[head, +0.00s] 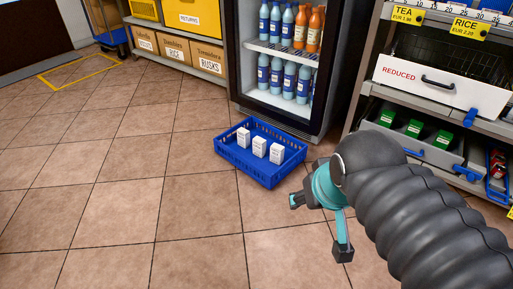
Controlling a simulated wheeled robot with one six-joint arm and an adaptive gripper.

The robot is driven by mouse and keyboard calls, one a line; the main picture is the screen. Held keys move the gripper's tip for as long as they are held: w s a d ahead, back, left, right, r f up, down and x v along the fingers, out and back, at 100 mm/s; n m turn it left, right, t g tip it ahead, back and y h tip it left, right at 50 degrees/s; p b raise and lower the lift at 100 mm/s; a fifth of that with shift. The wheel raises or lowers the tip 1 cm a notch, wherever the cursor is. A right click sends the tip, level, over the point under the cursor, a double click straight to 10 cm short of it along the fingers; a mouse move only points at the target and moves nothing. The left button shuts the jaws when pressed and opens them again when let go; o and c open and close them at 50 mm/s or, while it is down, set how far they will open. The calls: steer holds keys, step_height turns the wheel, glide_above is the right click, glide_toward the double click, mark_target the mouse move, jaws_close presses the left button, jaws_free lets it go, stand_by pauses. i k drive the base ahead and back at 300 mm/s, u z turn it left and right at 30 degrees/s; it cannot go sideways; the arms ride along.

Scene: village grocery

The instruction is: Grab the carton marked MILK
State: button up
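Three small white cartons stand upright in a low blue crate (262,178) on the floor: a left carton (243,138), a middle carton (259,147) and a right carton (277,153). Their print is too small to read, so I cannot tell which one is marked MILK. My gripper (319,226) is to the right of the crate and nearer to me in the picture. Its two dark fingertips are wide apart with nothing between them. It is apart from all the cartons.
A cooler (276,57) with bottles stands behind the crate. At the right a shelf rack holds a white REDUCED drawer (425,82) and green boxes (414,128). Cardboard boxes (175,50) sit on a shelf at the back. The tiled floor (120,180) at left is clear.

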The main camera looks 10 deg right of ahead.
mark_target(277, 151)
steer(key=z, duration=0.05)
steer(key=k, duration=0.5)
steer(key=u, duration=0.65)
steer(key=i, duration=0.8)
steer(key=z, duration=0.25)
steer(key=k, duration=0.35)
steer(key=z, duration=1.55)
steer(key=i, duration=0.6)
steer(key=z, duration=0.3)
